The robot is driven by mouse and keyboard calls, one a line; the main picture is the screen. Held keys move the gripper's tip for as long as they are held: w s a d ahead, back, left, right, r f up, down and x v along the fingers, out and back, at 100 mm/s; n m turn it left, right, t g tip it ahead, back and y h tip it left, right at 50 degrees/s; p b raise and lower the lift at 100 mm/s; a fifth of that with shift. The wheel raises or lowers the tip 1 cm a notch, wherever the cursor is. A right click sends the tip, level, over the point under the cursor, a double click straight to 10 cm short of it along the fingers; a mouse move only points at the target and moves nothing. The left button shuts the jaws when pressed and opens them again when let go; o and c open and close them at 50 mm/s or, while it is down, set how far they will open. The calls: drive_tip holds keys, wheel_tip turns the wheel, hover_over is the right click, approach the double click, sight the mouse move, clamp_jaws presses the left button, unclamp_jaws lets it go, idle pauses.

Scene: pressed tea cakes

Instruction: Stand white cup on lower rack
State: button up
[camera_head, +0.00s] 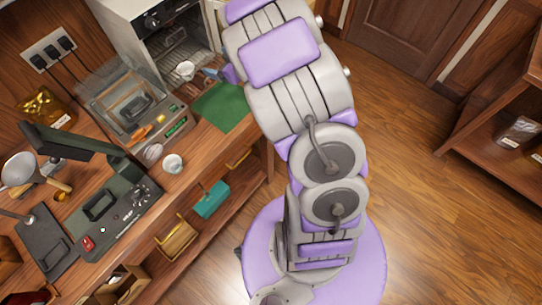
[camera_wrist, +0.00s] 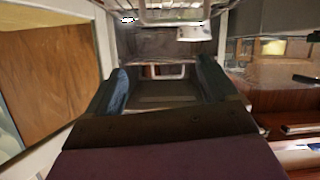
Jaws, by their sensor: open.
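A small white cup (camera_head: 185,70) stands upright at the low front of the open metal cabinet. I cannot tell for sure whether a rack bears it. A wire rack (camera_head: 172,42) shows inside the cabinet. My gripper (camera_head: 211,74) is just right of this cup, apart from it and partly hidden by my arm. In the wrist view my gripper (camera_wrist: 164,85) is open, with nothing seen between its dark fingers. Wire bars (camera_wrist: 170,15) cross the top there, and a pale object (camera_wrist: 195,33), perhaps the cup, sits below them. Another white cup (camera_head: 172,163) stands on the counter.
A green mat (camera_head: 222,106) lies on the counter before the cabinet. A clear-covered machine (camera_head: 135,100) stands left of it, and a dark press-like device (camera_head: 120,215) nearer. A whisk (camera_head: 152,152) lies near the counter cup. Open wooden floor (camera_head: 430,190) is on the right.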

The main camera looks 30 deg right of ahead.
drive_tip(key=s+d+r+m+g+h, duration=0.3)
drive_tip(key=s+d+r+h, duration=0.2)
drive_tip(key=d+r+h, duration=0.15)
drive_tip(key=s+r+m+g+h, duration=0.1)
drive_tip(key=s+m+g+h, duration=0.15)
drive_tip(key=s, duration=0.65)
drive_tip(key=s+a+r+g+y, duration=0.1)
drive_tip(key=s+a+g, duration=0.2)
drive_tip(key=s, duration=0.6)
drive_tip(key=s+a+r+g+y, duration=0.1)
drive_tip(key=s+a+g+y, duration=0.1)
drive_tip(key=s+a, duration=0.5)
drive_tip(key=s+a+r+g+y, duration=0.1)
drive_tip(key=s+a+g, duration=0.3)
drive_tip(key=s, duration=0.9)
drive_tip(key=shift+a+y, duration=0.3)
drive_tip(key=shift+a, duration=0.2)
